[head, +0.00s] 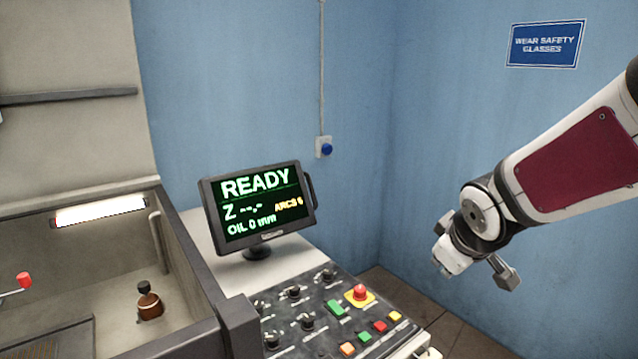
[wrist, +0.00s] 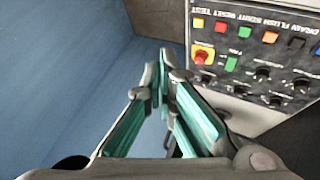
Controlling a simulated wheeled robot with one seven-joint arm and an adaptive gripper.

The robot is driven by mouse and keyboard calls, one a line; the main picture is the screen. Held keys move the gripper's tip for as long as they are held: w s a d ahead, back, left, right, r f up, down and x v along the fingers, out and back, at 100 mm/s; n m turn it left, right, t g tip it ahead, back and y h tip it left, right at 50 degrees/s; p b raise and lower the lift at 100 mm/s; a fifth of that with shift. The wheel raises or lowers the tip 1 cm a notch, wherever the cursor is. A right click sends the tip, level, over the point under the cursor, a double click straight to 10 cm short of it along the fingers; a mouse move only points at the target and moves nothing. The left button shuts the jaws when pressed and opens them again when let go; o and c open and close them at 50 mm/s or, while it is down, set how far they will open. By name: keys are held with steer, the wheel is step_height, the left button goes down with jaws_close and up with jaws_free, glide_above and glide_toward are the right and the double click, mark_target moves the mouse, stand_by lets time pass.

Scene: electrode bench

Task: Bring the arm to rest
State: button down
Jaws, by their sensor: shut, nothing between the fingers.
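My gripper (wrist: 162,76) shows in the wrist view with its two teal-padded fingers brought together at the tips and nothing between them. In the head view my arm comes in from the right edge, with its white and dark red links bent in front of the blue wall. Its wrist end hangs to the right of the control panel, apart from it. The finger pads cannot be made out in the head view.
A control panel (head: 336,322) with knobs and coloured buttons, also in the wrist view (wrist: 253,60), lies below left of my arm. A monitor (head: 260,208) reading READY stands behind it. A brown bottle (head: 149,302) stands in the tank at left. Air around my wrist is clear.

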steer(key=s+a+r+m, duration=0.1)
steer(key=s+r+m, duration=0.1)
steer(key=s, duration=0.5)
steer(key=s+a+r+m+g+y, duration=0.1)
steer(key=s+m, duration=0.1)
steer(key=s, duration=0.6)
steer(key=s+a+r+m+g, duration=0.1)
steer(key=s+r+m, duration=0.1)
steer(key=s, duration=0.6)
steer(key=shift+a+r+m, duration=0.3)
steer(key=shift+a+r, duration=0.05)
steer(key=shift+w, duration=0.1)
stand_by(0.4)
